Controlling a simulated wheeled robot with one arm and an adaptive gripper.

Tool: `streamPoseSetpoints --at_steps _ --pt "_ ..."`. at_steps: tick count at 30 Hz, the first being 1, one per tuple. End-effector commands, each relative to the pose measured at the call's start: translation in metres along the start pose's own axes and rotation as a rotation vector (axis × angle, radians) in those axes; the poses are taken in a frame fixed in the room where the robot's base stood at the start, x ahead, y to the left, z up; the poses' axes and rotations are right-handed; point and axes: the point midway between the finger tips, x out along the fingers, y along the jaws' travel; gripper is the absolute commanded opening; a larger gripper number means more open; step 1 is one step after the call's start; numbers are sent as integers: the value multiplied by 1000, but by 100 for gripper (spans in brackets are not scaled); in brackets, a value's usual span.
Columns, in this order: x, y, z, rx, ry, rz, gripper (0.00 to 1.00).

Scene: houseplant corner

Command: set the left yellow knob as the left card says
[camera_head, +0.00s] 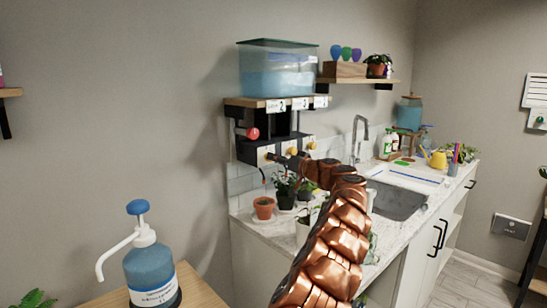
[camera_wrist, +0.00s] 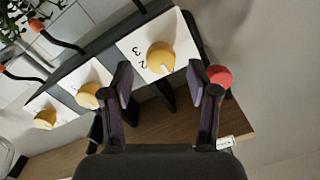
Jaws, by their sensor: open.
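The left yellow knob (camera_wrist: 161,57) sits on a white dial plate (camera_wrist: 184,37) with the digits 2 and 3 readable. A pale mark shows on the knob's lower right edge. My gripper (camera_wrist: 159,72) is open, its two fingertips on either side of this knob in the wrist view; I see no contact, and the depth between them is unclear. In the head view the left knob (camera_head: 270,156) is partly covered by my gripper. The left card (camera_head: 275,106) stands on the shelf front; its writing is too small to read surely.
Two more yellow knobs (camera_wrist: 88,95) (camera_wrist: 45,119) sit alongside on their own plates. A red ball-shaped handle (camera_wrist: 219,76) is close beside my right finger. A water tank (camera_head: 278,70) stands above. Potted plants (camera_head: 264,208) crowd the counter below.

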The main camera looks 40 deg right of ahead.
Motion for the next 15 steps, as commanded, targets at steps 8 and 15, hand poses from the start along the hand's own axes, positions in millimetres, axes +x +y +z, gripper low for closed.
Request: streamPoseSetpoints --at_steps 8,15 --pt "20 1 0 1 -2 2 60" --pt "26 0 0 2 -1 0 60"
